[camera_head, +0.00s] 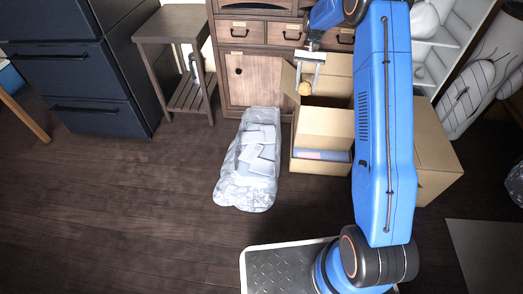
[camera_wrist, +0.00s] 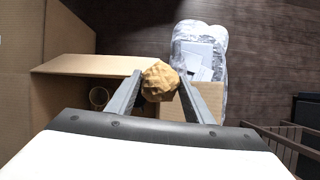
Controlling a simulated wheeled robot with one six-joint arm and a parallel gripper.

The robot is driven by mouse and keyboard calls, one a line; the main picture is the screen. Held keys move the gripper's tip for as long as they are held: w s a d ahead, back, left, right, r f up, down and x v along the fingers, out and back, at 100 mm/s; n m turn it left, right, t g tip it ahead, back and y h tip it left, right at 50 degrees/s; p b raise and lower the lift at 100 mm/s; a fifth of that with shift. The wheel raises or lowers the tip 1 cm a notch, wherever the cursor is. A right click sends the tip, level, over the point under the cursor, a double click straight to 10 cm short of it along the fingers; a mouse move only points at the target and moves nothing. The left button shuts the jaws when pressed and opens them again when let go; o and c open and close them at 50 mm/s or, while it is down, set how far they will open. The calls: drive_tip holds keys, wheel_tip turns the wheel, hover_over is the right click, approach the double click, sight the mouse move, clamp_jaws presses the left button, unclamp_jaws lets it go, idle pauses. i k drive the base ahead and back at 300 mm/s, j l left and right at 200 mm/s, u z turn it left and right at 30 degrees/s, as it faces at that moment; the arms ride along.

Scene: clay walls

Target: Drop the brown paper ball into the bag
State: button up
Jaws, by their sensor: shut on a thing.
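My gripper (camera_head: 308,88) is shut on the brown paper ball (camera_head: 304,89), a small crumpled ball. In the wrist view the ball (camera_wrist: 160,82) sits between the two fingertips. In the head view the gripper holds it above the left edge of an open cardboard box. The bag (camera_head: 247,165) is a clear plastic bag on the floor, left of the box, with white papers showing in it. It also shows in the wrist view (camera_wrist: 199,50), beyond and right of the ball.
The open cardboard box (camera_head: 322,126) stands right of the bag. A wooden cabinet (camera_head: 255,80) is behind them. A small side table (camera_head: 170,30) and a dark drawer unit (camera_head: 85,85) stand left. The floor left of and in front of the bag is clear.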

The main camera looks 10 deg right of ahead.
sight(260, 148)
drive_tip(key=l+u, duration=0.15)
drive_tip(key=l, duration=0.35)
drive_tip(key=k+l+u, duration=0.2)
drive_tip(key=l, duration=0.3)
drive_tip(key=l+u, duration=0.15)
drive_tip(key=l, duration=0.35)
drive_tip(key=i+j+u, duration=0.15)
drive_tip(key=u, duration=0.25)
drive_tip(key=i+j+z, duration=0.35)
drive_tip(key=i+j, duration=0.2)
drive_tip(key=j, duration=0.15)
drive_tip(key=i+j+z, duration=0.2)
drive_tip(key=j, duration=0.2)
drive_tip(key=i, duration=0.05)
